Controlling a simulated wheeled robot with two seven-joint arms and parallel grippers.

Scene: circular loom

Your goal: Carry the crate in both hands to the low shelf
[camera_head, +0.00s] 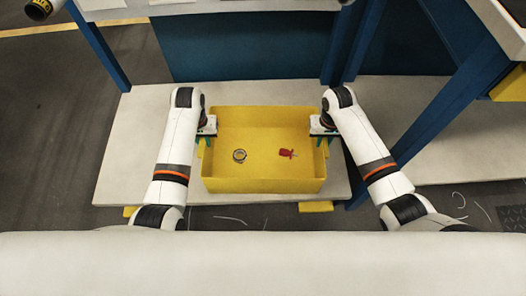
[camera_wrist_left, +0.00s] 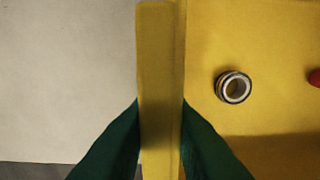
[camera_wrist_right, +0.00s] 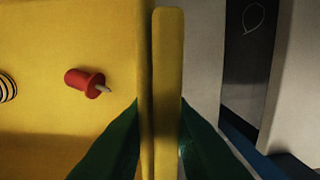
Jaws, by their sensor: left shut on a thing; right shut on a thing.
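The yellow crate (camera_head: 265,186) is level over the pale low shelf (camera_head: 120,160) in the head view. I cannot tell whether its bottom touches the shelf. My left gripper (camera_head: 208,130) is shut on the crate's left wall, and its green fingers show on both sides of that wall in the left wrist view (camera_wrist_left: 160,130). My right gripper (camera_head: 322,130) is shut on the right wall, which also stands between the fingers in the right wrist view (camera_wrist_right: 160,130). Inside the crate lie a striped ring-shaped roll (camera_head: 239,155) and a red item with a pale tip (camera_head: 286,153).
Blue posts (camera_head: 98,45) stand at the back left and right, with a slanting blue beam (camera_head: 440,110) at the right. A second pale board (camera_head: 465,150) lies right of the shelf. Loose pale threads (camera_head: 232,219) lie on the dark floor in front.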

